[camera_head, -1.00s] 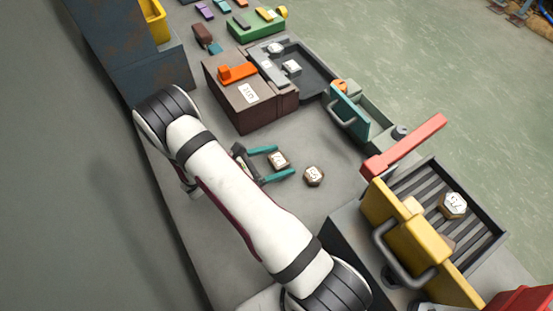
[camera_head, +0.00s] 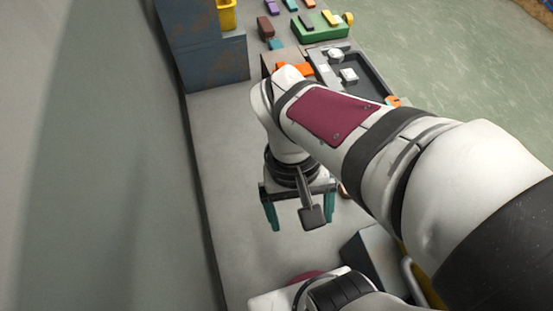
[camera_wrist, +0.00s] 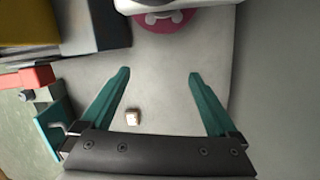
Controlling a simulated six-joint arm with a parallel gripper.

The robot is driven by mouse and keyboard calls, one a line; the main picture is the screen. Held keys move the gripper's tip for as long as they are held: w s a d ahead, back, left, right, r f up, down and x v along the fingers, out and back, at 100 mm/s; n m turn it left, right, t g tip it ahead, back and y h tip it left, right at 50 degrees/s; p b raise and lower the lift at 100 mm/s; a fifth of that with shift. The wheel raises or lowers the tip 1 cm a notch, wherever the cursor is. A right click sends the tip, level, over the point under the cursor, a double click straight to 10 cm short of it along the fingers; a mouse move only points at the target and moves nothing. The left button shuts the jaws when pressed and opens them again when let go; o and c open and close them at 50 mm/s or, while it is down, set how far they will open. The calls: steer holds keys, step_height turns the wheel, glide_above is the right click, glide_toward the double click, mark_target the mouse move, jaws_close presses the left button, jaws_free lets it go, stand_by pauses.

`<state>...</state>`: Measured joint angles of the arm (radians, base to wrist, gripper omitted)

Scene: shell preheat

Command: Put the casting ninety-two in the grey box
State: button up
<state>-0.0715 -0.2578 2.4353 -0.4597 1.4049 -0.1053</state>
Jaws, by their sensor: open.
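My gripper (camera_head: 303,221) is open and empty, above the bench, with its teal fingers pointing down. In the wrist view its fingers (camera_wrist: 159,73) are wide apart. A small brown casting with a white label (camera_wrist: 133,117) lies on the bench to the right of the left finger, near the gripper's body; its number is too small to read. In the head view a sliver of a brown casting (camera_head: 343,190) shows beside the gripper, mostly hidden by my arm. A grey box-like tray (camera_head: 376,88) at the back holds pale labelled pieces (camera_head: 348,75), numbers unreadable.
A brown block with an orange handle (camera_head: 290,69) stands left of the tray, partly hidden by my arm. A blue-grey cabinet (camera_head: 215,64) stands at the back left. In the wrist view a red bar (camera_wrist: 25,78) and teal handled front (camera_wrist: 52,125) are at left. The bench's left side is clear.

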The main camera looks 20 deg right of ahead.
steer(key=shift+o, duration=0.4)
steer(key=s+a+m+t+y, duration=0.1)
steer(key=a, duration=0.1)
steer(key=s+a+r+m+t+y, duration=0.1)
steer(key=m, duration=0.1)
steer(key=shift+s+a+r+y, duration=0.15)
steer(key=shift+a+r+y, duration=0.05)
steer(key=shift+a+y, duration=0.15)
steer(key=w+d+f+m+h, duration=0.1)
steer(key=w+d+f+m, duration=0.2)
steer(key=w+d+m, duration=0.6)
steer(key=w+d+f+m+h, duration=0.15)
steer(key=w+d+m, duration=0.25)
steer(key=w+d, duration=0.6)
steer(key=shift+y, duration=0.3)
steer(key=f, duration=0.5)
steer(key=a+f, duration=0.1)
steer(key=f, duration=0.5)
steer(key=w+a+f, duration=0.1)
steer(key=f, duration=0.4)
steer(key=shift+w+a+f, duration=0.1)
steer(key=shift+a+f, duration=0.1)
steer(key=shift+f, duration=0.15)
jaws_close()
steer(key=shift+r, duration=0.15)
